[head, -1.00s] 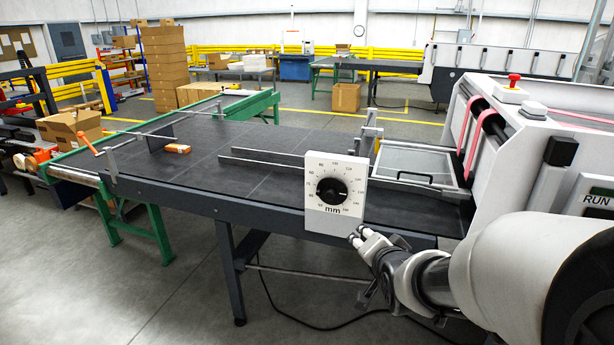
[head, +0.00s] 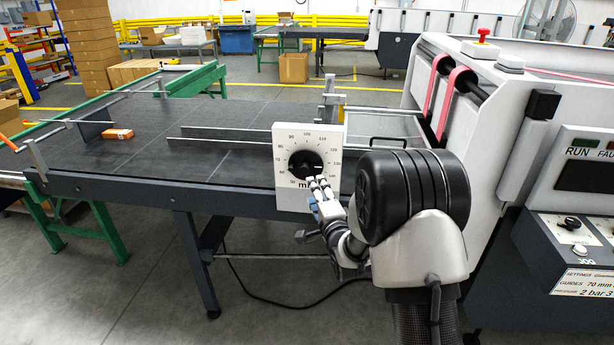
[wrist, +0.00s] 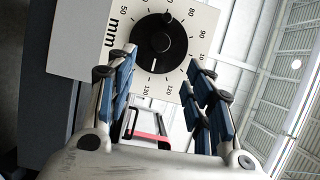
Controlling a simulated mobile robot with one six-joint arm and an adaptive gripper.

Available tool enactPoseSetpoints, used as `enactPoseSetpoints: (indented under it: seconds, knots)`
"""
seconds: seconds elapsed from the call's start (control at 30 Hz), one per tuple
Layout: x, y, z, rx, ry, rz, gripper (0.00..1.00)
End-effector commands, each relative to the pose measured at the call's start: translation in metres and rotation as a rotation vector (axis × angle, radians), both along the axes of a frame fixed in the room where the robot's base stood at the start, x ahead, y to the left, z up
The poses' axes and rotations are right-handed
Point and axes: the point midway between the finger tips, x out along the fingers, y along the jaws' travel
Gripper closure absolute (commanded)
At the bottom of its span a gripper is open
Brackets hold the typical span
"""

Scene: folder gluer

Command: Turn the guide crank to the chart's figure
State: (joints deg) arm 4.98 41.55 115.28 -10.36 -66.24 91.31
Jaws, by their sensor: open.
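The guide crank is a black round knob (head: 305,163) on a white dial plate (head: 283,195) marked in mm, at the front edge of the dark table. In the wrist view, the knob (wrist: 157,38) has a white mark pointing close to the 130 figure. My gripper (head: 319,184) is at the plate's lower right, overlapping the knob's lower edge in the head view. In the wrist view, my gripper (wrist: 160,78) is open, with its fingers spread below the knob and nothing between them. The settings chart (head: 584,284) at lower right reads guides 70 mm.
The white machine (head: 480,130) with pink belts stands to the right, with a control panel (head: 565,235). The floor before the table is clear at left.

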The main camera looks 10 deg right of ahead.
Motion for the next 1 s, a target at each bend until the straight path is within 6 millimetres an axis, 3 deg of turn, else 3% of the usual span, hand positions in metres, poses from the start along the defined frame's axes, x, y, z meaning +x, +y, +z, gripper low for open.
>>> enactPoseSetpoints:
  seconds: [0.3, 0.5, 0.7, 1.0]
  knots:
    - [0.069, 0.005, -0.003, -0.001, -0.002, 0.000, 0.52]
    - [0.097, 0.008, -0.003, -0.001, 0.000, 0.000, 0.52]
    - [0.109, 0.009, -0.002, 0.000, 0.000, 0.000, 0.52]
    - [0.110, 0.009, -0.002, 0.000, 0.001, 0.000, 0.53]
